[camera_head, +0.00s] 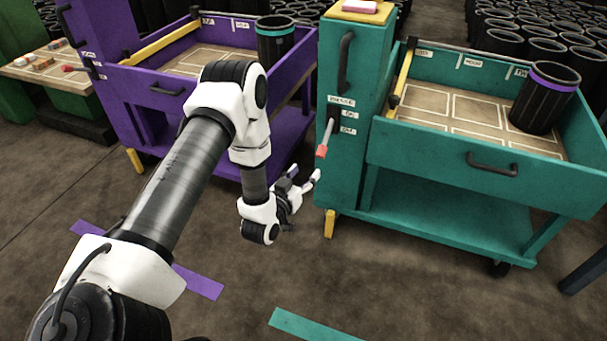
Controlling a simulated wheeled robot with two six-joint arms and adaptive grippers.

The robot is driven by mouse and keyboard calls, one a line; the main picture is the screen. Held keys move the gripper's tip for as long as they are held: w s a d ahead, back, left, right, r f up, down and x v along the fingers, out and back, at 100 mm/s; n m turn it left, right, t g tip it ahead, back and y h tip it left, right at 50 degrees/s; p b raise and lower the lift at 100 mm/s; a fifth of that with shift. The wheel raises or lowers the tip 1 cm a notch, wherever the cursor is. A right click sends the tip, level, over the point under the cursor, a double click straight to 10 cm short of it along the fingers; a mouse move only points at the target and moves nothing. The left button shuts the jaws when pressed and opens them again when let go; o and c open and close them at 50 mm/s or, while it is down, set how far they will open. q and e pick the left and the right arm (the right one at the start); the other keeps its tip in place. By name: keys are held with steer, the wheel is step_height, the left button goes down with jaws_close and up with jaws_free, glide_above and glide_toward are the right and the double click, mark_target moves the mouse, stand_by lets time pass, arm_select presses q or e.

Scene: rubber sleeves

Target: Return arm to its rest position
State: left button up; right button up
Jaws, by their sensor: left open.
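My left arm reaches in from the lower left, and its gripper (302,183) is open and empty. The gripper is in front of the gap between the purple cart and the teal cart, close to the teal cart's left side. A red-tipped lever (322,150) on the teal cart is just above and to the right of the fingers; I cannot tell whether they touch it. My right gripper is not in view.
The teal cart (480,184) holds a black sleeve with a purple band (540,102). The purple cart (100,35) holds a black sleeve with a teal band (274,42). Purple tape (200,283) and teal tape (310,327) mark the floor. The floor in front of the teal cart is clear.

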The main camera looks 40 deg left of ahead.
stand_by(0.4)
arm_select(q)
steer(key=s+d+f+m+g+h, duration=0.3)
steer(key=s+d+f+g, duration=0.4)
steer(key=s+d+f, duration=0.45)
steer(key=s+d+f+g, duration=0.1)
steer(key=s+f+g, duration=0.2)
steer(key=s+g, duration=1)
steer(key=s+r+t+p, duration=0.1)
steer(key=s+r+p, duration=0.2)
steer(key=r+p, duration=0.9)
steer(key=s+r+t+p, duration=0.2)
steer(key=s+r+p, duration=0.2)
steer(key=r+p, duration=0.7)
steer(key=shift+s+r+p, duration=0.25)
steer(key=shift+r+p, duration=0.1)
steer(key=shift+p, duration=0.15)
